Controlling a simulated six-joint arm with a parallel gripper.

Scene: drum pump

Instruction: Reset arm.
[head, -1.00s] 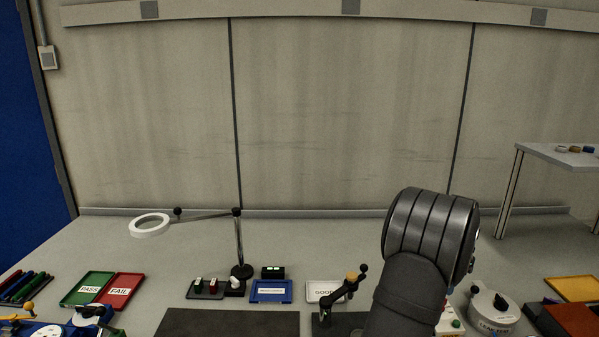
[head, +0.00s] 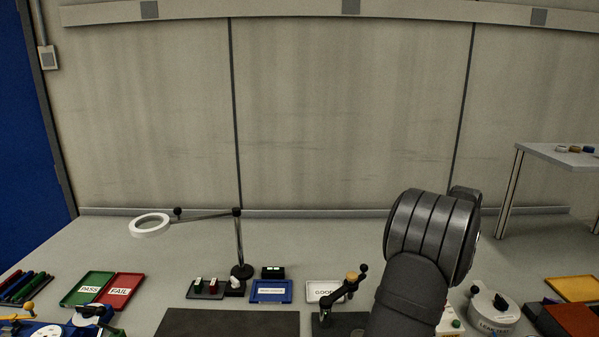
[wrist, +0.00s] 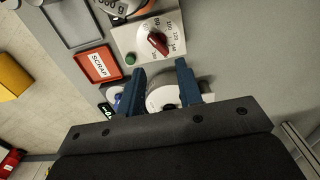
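My gripper (wrist: 160,68) shows in the wrist view as two blue fingers with a clear gap between them. It is open and nothing is held in the gap. A round white device (wrist: 160,98) lies below and partly behind the fingers; whether they touch it I cannot tell. In the head view my dark arm rises over the right half of the bench, and the gripper itself is hidden there.
The wrist view shows a dial panel (wrist: 128,41) with a red knob and a red SCRAP tray (wrist: 97,64). The head view shows a leak-test unit (head: 492,312) right of my arm, a magnifier lamp (head: 150,226), green PASS (head: 90,281) and red FAIL (head: 124,280) trays. The rear bench is clear.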

